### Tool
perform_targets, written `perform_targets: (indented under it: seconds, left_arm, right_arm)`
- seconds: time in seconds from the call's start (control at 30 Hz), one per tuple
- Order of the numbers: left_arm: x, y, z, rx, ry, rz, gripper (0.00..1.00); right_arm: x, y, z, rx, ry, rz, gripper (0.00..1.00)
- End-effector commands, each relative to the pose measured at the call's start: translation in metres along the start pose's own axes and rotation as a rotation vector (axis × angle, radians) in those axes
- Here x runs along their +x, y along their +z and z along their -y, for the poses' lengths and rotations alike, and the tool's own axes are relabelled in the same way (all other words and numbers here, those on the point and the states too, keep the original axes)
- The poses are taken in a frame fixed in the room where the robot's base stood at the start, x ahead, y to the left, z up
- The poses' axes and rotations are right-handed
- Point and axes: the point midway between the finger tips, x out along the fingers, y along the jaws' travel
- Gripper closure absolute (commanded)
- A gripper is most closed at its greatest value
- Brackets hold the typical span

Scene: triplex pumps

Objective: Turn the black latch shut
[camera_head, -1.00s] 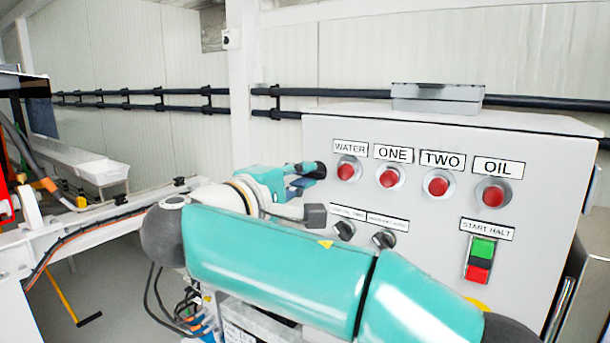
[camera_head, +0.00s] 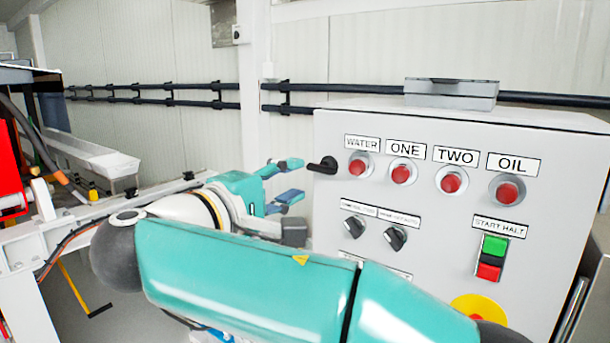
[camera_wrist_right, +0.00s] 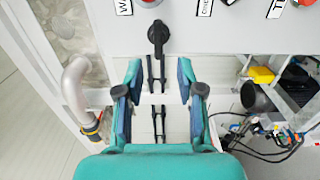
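The black latch (camera_head: 323,165) is on the left edge of the grey control cabinet (camera_head: 420,290), left of the WATER button. Its handle points left, nearly level, in the head view. In the right wrist view the latch (camera_wrist_right: 158,36) lies beyond the fingertips, near the top middle. My right gripper (camera_head: 290,180) is open and empty, left of the latch and apart from it. In the right wrist view its two fingers (camera_wrist_right: 160,85) are spread wide, with nothing between them but the background. My left gripper is not in view.
The cabinet front carries red buttons (camera_head: 402,174), black rotary knobs (camera_head: 395,238), a green and red START HALT switch (camera_head: 492,257) and a yellow disc (camera_head: 478,309). A curved metal pipe (camera_wrist_right: 78,90) stands left of the gripper in the wrist view. Black wall pipes (camera_head: 225,104) run behind.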

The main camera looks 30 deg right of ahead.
Motion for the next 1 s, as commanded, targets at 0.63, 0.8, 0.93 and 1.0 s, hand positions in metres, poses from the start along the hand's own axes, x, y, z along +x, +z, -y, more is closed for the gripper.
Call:
perform_targets:
  seconds: [0.63, 0.8, 0.93, 1.0]
  left_arm:
    - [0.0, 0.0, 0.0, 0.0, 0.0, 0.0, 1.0]
    - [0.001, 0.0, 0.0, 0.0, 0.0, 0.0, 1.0]
    - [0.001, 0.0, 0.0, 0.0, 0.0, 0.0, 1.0]
    - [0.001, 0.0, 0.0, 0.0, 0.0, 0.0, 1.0]
  right_arm:
    - [-0.061, -0.001, 0.001, -0.002, -0.001, 0.0, 0.62]
    - [-0.061, -0.001, 0.001, -0.002, -0.001, -0.001, 0.62]
    - [-0.061, -0.002, 0.001, -0.003, -0.001, -0.001, 0.62]
    - [-0.06, -0.004, 0.005, -0.012, -0.004, -0.008, 0.62]
